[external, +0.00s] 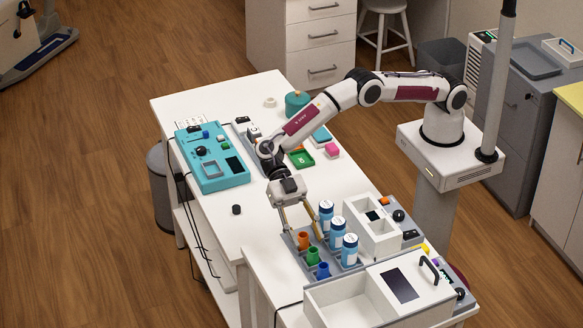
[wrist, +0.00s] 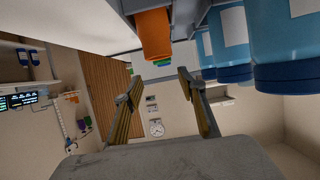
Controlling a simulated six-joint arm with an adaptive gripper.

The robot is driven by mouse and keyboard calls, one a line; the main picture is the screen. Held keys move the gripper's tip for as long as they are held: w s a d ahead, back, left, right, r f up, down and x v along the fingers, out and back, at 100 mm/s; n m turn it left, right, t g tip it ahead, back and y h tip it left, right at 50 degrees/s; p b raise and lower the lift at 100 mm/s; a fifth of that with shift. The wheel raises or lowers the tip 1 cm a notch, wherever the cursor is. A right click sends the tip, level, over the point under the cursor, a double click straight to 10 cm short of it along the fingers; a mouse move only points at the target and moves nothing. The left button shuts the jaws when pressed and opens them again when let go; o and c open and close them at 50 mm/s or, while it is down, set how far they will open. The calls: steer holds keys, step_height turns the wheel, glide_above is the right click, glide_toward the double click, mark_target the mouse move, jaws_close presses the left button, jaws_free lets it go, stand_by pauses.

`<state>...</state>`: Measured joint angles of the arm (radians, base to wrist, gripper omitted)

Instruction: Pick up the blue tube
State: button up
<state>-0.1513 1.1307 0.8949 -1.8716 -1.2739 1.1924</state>
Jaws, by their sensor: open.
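The blue tube (external: 322,270) stands in a grey rack (external: 301,262) in the external view, at the front end of a short row. A green tube (external: 313,256) and an orange tube (external: 303,241) stand behind it. My gripper (external: 303,229) is open and empty, fingers downward over the rack's far end, nearest the orange tube and apart from the blue one. In the wrist view, my gripper's fingers (wrist: 156,87) are spread with nothing between them. The orange tube (wrist: 154,36) is close beyond them; I cannot make out the blue tube clearly there.
Several blue bottles with white labels (external: 337,232) stand in the rack, right of the tubes; they loom large in the wrist view (wrist: 284,45). A white open box (external: 345,300) is in front. A white divided box (external: 372,238) is at right. Left of the rack is clear.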

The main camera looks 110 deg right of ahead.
mark_target(327, 275)
steer(key=shift+x, duration=1.3)
steer(key=shift+s+x, duration=0.25)
steer(key=shift+x, duration=0.7)
steer(key=shift+s+x, duration=0.2)
steer(key=shift+x, duration=0.75)
steer(key=shift+a+f, duration=0.15)
steer(key=shift+a, duration=0.55)
steer(key=c, duration=1)
